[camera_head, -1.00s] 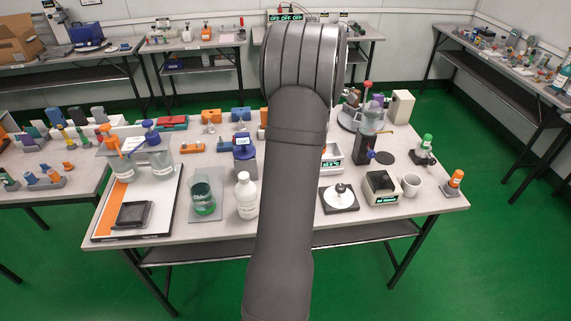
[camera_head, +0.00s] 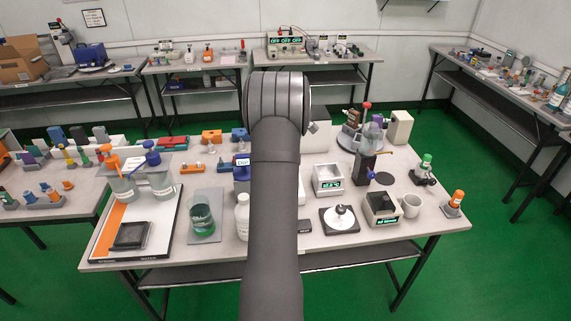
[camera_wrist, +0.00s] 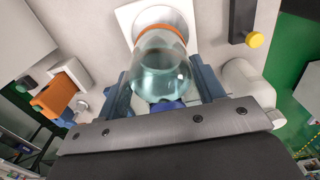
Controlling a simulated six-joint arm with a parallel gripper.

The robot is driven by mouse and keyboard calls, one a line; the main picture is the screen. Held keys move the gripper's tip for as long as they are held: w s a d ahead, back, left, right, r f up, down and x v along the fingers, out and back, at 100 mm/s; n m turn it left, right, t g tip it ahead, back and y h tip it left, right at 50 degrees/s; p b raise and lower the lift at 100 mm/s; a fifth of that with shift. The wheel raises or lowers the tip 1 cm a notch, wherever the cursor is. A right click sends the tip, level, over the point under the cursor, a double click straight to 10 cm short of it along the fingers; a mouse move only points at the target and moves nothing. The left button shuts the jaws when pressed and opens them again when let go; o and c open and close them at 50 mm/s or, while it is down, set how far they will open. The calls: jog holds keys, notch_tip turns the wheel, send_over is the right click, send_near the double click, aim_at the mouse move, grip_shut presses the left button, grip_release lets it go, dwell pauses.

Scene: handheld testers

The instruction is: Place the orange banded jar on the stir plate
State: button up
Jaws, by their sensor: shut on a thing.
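The orange banded jar (camera_wrist: 160,75) is clear glass with a teal tint and an orange band near its far end in the wrist view. My gripper (camera_wrist: 163,84) is shut on it, one blue-grey finger on each side. Beyond the jar is a white square plate (camera_wrist: 126,16), partly covered by the jar. I cannot tell whether they touch. There my arm hides the gripper and jar.
A black post device (camera_head: 365,167) with a yellow knob (camera_wrist: 254,40) stands close to the white plate. A black-based device with a white disc (camera_head: 340,219), a display box (camera_head: 381,208) and a white mug (camera_head: 411,205) stand in front. A white bottle (camera_head: 242,216) is beside my arm.

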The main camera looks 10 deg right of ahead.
jog(key=shift+f, duration=1.7)
jog(key=shift+f, duration=0.1)
jog(key=o, duration=1.4)
jog(key=shift+f, duration=0.1)
notch_tip(320, 180, up, 12)
jog(key=shift+r, duration=0.2)
jog(key=shift+f, duration=0.1)
